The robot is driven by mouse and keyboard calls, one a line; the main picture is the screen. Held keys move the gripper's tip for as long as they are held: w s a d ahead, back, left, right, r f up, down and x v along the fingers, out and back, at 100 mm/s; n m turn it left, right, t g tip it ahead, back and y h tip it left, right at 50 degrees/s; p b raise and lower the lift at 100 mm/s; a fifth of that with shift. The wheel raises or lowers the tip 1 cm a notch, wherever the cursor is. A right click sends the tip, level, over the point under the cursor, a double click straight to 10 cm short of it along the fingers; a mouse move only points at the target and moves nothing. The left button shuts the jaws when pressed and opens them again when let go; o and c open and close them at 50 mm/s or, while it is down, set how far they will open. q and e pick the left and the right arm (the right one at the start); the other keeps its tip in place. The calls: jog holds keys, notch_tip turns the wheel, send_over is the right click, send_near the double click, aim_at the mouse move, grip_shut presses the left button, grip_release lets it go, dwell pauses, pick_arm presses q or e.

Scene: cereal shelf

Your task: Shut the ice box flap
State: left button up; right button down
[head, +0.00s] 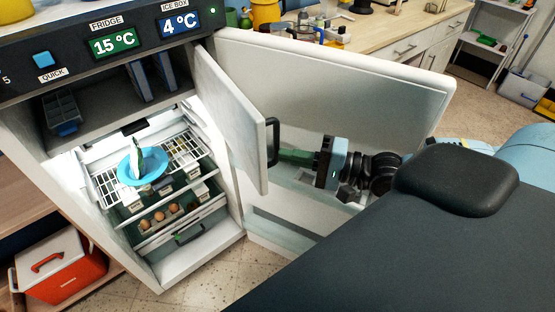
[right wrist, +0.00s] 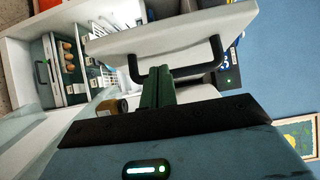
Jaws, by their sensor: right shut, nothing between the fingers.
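The ice box flap (head: 230,115) is a white panel with a black bar handle (head: 273,142). It stands partly open in front of the ice box compartment at the top of the fridge. My right gripper (head: 282,155) has green fingers, shut and empty. It is on the outer side of the flap, with its tips at the handle. In the right wrist view the fingertips (right wrist: 160,75) overlap the handle (right wrist: 190,68) below the flap (right wrist: 165,42); I cannot tell whether they touch. My left gripper is not in view.
The large fridge door (head: 345,75) stands wide open to the right, behind my right gripper. Inside the fridge, a blue plate (head: 145,170) sits on a wire shelf above eggs (head: 160,215). A red cool box (head: 60,268) stands at lower left.

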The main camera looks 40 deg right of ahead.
jog(key=a, duration=0.2)
jog(key=shift+w+a+r, duration=0.15)
jog(key=shift+a+r, duration=0.05)
jog(key=shift+a, duration=0.1)
jog(key=shift+a, duration=0.15)
dwell(0.3)
